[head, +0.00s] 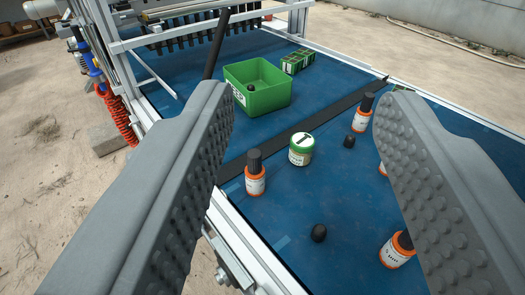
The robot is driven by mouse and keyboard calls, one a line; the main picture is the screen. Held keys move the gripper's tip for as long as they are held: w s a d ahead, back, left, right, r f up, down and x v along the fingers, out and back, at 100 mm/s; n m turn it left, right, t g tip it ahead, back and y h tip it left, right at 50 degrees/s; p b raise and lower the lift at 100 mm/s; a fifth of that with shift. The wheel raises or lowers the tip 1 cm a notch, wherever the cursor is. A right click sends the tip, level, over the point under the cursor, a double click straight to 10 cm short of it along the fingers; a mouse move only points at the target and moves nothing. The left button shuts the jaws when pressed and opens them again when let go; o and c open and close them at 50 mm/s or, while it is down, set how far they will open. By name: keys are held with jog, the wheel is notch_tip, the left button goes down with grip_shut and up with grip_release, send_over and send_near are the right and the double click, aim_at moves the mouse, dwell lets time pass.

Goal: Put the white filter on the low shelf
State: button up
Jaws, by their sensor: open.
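My gripper (304,97) is open, its two grey studded fingers spread wide over the blue bed of the tray seeder, with nothing held between them. I cannot make out a white filter for certain. A white rounded part (42,8) at the top left edge, by the seeder's frame, is cut off and too partial to name. A brown shelf-like structure (18,28) stands far off at the top left corner; I cannot tell whether it is the low shelf.
On the blue bed (300,215) stand a green bin (262,102) holding a dark cap, a green-and-white jar (301,149), orange bottles with black caps (255,183), loose black caps (319,233) and small green boxes (297,61). A metal frame (118,60) rises at left. Sandy ground lies beyond.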

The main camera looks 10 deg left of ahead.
aim_at(371, 98)
jog(key=w+d+f+h, duration=0.1)
jog(key=w+d+f, duration=0.15)
jog(key=w, duration=0.35)
jog(key=w+d+f, duration=0.1)
jog(key=w+d, duration=0.3)
jog(key=w, duration=0.3)
jog(key=w+d+f+h, duration=0.1)
jog(key=w+d+f, duration=0.15)
jog(key=w, duration=0.35)
jog(key=w+d+f+g, duration=0.1)
jog(key=w+d+f, duration=0.2)
jog(key=w+f, duration=0.2)
jog(key=w+d+f+g+y, duration=0.1)
jog(key=w+d+f, duration=0.3)
jog(key=w, duration=0.3)
jog(key=w+d+f+y, duration=0.1)
jog(key=w+d+f, duration=0.2)
jog(key=w+f, duration=0.2)
jog(key=shift+w+d+f+g, duration=0.15)
jog(key=shift+w+f+g, duration=0.25)
jog(key=shift+w, duration=0.1)
jog(key=x, duration=0.4)
jog(key=shift+w+a+f, duration=0.1)
jog(key=shift+a+f, duration=0.05)
jog(key=shift+a, duration=0.25)
jog(key=shift+w+f, duration=0.1)
jog(key=shift+w, duration=0.4)
grip_shut()
